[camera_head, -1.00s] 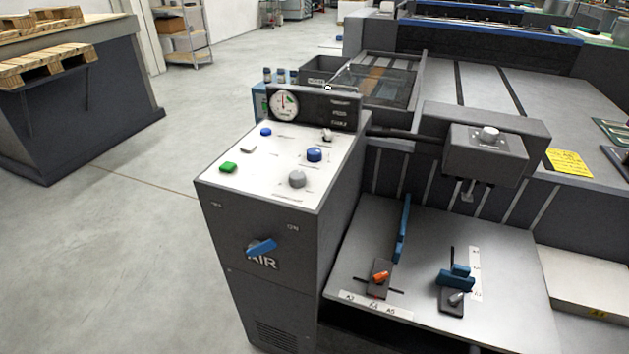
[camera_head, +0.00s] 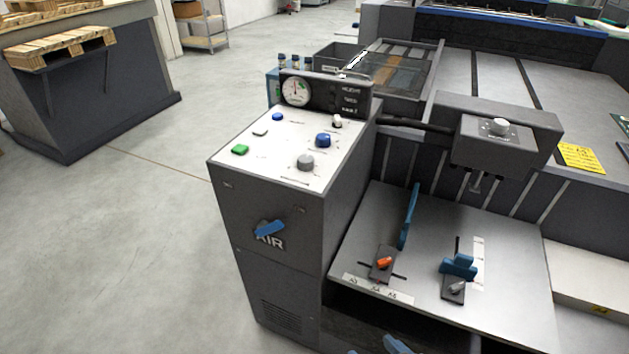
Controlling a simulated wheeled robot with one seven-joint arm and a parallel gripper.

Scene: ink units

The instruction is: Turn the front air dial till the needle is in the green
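The front air dial (camera_head: 270,229) is a blue bar handle on the dark front face of the control console (camera_head: 245,205), above the letters AIR. The handle is tilted, its right end higher. The round white gauge (camera_head: 295,91) stands at the console's back edge. Its thin needle looks close to upright, with small red and green marks on the face. The gauge is too small to tell whether the needle is in the green. My gripper is not clearly in view, and nothing touches the dial.
The console top carries a green button (camera_head: 240,149), blue knobs (camera_head: 323,139) and a grey knob (camera_head: 305,162). A grey feed board (camera_head: 440,270) with blue guides adjoins on the right. Blue pieces (camera_head: 396,344) at the bottom edge are cut off and unclear. Floor (camera_head: 130,250) left of the console is clear.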

